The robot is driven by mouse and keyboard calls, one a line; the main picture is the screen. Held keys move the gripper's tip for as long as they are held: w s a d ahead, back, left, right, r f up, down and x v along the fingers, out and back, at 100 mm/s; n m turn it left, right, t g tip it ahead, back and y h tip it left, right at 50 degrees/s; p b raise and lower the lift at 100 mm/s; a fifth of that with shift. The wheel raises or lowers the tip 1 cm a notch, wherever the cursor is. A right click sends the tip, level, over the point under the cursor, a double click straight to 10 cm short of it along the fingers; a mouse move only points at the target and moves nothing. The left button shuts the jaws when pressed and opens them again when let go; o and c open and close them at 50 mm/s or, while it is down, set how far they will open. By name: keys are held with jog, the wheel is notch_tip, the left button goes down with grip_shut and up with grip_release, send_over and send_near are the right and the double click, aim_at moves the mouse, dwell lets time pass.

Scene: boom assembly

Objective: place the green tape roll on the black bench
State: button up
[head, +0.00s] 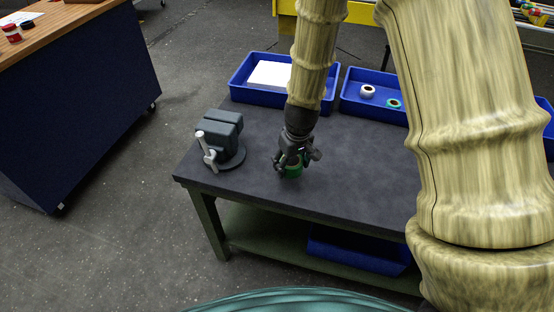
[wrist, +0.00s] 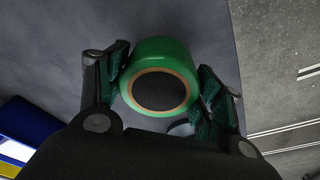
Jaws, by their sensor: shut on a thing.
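The green tape roll (wrist: 160,55) is between the two fingers of my gripper (wrist: 162,90) in the wrist view, with its brown core ring facing the camera. In the head view the green tape roll (head: 293,171) shows below my gripper (head: 291,160), partly hidden by the fingers. My gripper is shut on it. The roll is at or just above the top of the black bench (head: 345,170); I cannot tell whether it touches the surface.
A grey vise (head: 222,138) stands on the bench to the left of my gripper. At the back edge are a blue tray (head: 236,88) with white paper and another blue tray (head: 352,104) with two tape rolls (head: 367,91). The bench front right of my gripper is clear.

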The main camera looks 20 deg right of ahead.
jog(key=w+a, duration=0.1)
jog(key=w, duration=0.1)
jog(key=w+a+p, duration=0.1)
jog(key=w+a, duration=0.1)
jog(key=shift+f, duration=0.2)
jog(key=shift+w+a+f+p, duration=0.15)
jog(key=shift+f+p, duration=0.25)
jog(key=shift+f, duration=0.3)
jog(key=shift+w+a+f+p, duration=0.1)
jog(key=shift+f+p, duration=0.3)
jog(key=shift+f, duration=0.75)
jog(key=shift+f, duration=0.15)
jog(key=o, duration=1.1)
notch_tip(320, 180, up, 12)
jog(key=s+b, duration=0.1)
jog(key=b, duration=0.1)
jog(key=shift+s+d, duration=0.2)
jog(key=shift+s, duration=0.2)
